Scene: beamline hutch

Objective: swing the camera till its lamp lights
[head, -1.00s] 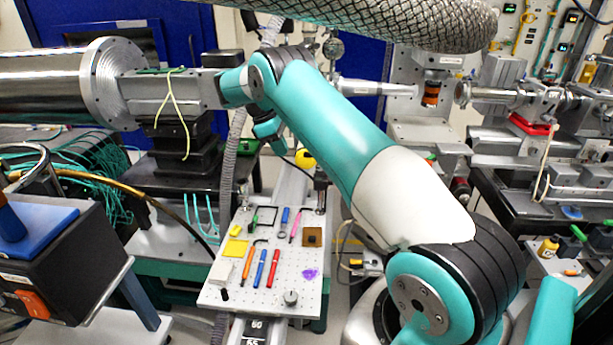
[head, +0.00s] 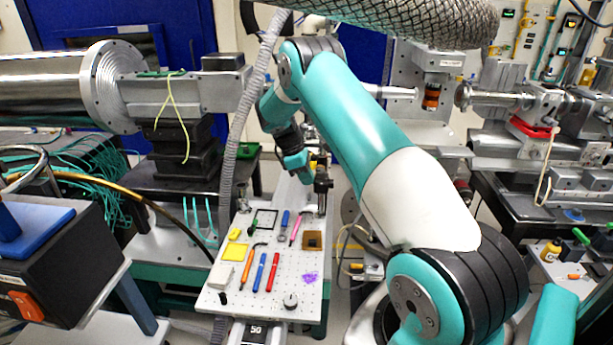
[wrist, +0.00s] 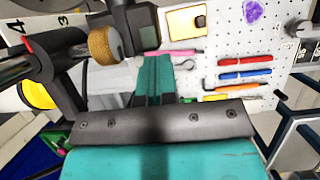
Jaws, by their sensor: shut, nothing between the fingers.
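A dark box-shaped head (wrist: 142,20), which looks like the camera, sits with a brass knurled knob (wrist: 105,43) at the top of the wrist view. In the head view a dark upright post and head (head: 321,185) stands at the back right of the perforated board, probably the same thing. I cannot make out a lit lamp on it. My gripper (head: 297,166) is just left of this post. In the wrist view its teal fingers (wrist: 156,72) are together and empty, just below the dark head. I cannot tell whether they touch it.
The perforated board (head: 222,300) holds pens, a hex key and small blocks. A ribbed grey hose (head: 240,140) rises left of my gripper. A yellow disc (wrist: 38,95) is at left in the wrist view. A braided pipe (head: 420,22) hangs overhead.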

